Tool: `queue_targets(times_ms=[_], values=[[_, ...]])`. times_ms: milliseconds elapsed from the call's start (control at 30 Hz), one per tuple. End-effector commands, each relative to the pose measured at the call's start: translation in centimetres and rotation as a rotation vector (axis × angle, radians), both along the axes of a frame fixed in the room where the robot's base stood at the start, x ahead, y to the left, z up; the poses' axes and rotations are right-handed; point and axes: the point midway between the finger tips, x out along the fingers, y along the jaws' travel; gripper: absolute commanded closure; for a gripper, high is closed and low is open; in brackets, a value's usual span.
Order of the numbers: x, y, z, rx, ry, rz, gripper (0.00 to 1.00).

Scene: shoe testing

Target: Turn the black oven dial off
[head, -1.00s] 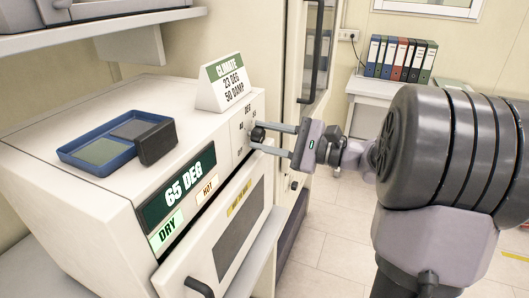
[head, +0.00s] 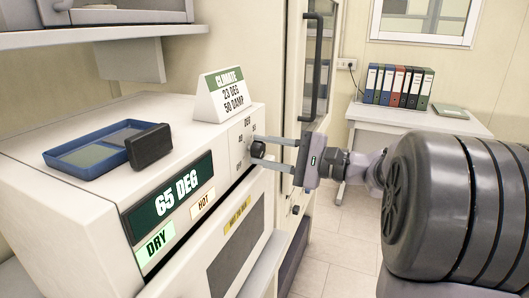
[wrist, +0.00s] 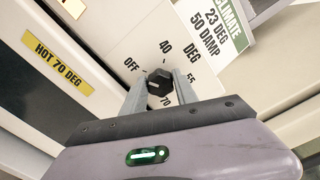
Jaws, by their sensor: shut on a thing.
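The black oven dial (head: 257,149) sits on the white control panel at the oven's front right. In the wrist view the dial (wrist: 159,83) has the marks OFF, 40, 55 and 70 around it; I cannot clearly tell which one it points to. My gripper (head: 261,150) reaches in from the right, its two grey fingers on either side of the dial and shut on it. The wrist view also shows the fingers (wrist: 160,78) around the dial. The oven's display (head: 170,194) reads 65 DEG, with DRY and HOT labels lit below.
A blue tray (head: 70,160) and a black block (head: 149,146) lie on the oven top. A CLIMATE sign (head: 222,96) stands close behind the dial panel. A yellow HOT 70 DEG label (wrist: 57,62) is on the oven front. Binders (head: 397,86) stand on a back table.

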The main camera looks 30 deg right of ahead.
Motion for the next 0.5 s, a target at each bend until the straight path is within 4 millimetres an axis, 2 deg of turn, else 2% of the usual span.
queue_targets(times_ms=[100, 133, 233, 500], values=[[0.00, 0.00, -0.10, -0.001, 0.002, 0.000, 1.00], [0.00, 0.00, -0.10, -0.001, 0.002, 0.000, 0.63], [0.00, 0.00, -0.08, -0.001, 0.002, 0.000, 0.44], [0.01, -0.01, -0.03, 0.001, 0.001, 0.000, 0.43]])
